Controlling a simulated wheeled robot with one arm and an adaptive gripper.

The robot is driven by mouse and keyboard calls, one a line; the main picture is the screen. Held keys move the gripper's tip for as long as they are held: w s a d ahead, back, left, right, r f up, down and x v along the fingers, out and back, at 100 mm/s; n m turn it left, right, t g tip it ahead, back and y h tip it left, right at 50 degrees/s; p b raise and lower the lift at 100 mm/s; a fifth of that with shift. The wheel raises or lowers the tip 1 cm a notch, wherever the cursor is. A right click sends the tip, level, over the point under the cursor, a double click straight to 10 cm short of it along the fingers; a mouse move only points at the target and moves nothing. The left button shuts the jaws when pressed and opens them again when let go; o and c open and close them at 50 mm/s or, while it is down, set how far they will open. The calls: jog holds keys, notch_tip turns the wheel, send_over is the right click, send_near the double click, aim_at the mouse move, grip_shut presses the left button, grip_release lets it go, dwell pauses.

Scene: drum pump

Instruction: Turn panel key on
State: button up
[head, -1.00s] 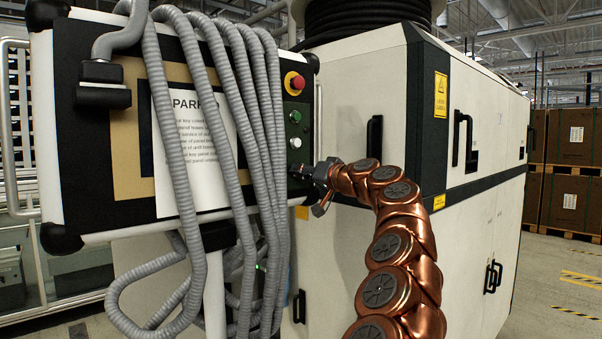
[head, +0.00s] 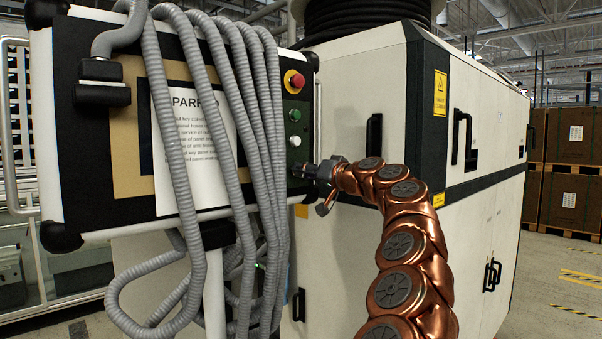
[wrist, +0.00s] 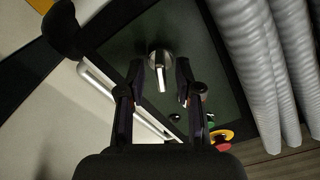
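The control panel (head: 104,199) stands at the left in the head view. The panel key switch shows in the wrist view as a round metal lock (wrist: 153,57) with a pale upright key (wrist: 161,79) in it. My gripper (wrist: 159,72) is open, with one dark finger on each side of the key and visible gaps between. Whether the fingertips reach past the key's end is hard to tell. In the head view my gripper (head: 312,171) is at the panel's lower right, and the key is mostly hidden there.
Above the key are a white button (head: 295,141), a green button (head: 294,115) and a red emergency stop (head: 294,81). Grey corrugated hoses (head: 222,130) hang over the panel just left of the gripper. A white cabinet (head: 365,85) stands behind my arm.

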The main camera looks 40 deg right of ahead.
jog(key=s, duration=1)
jog(key=shift+s+a, duration=0.25)
jog(key=shift+a, duration=0.15)
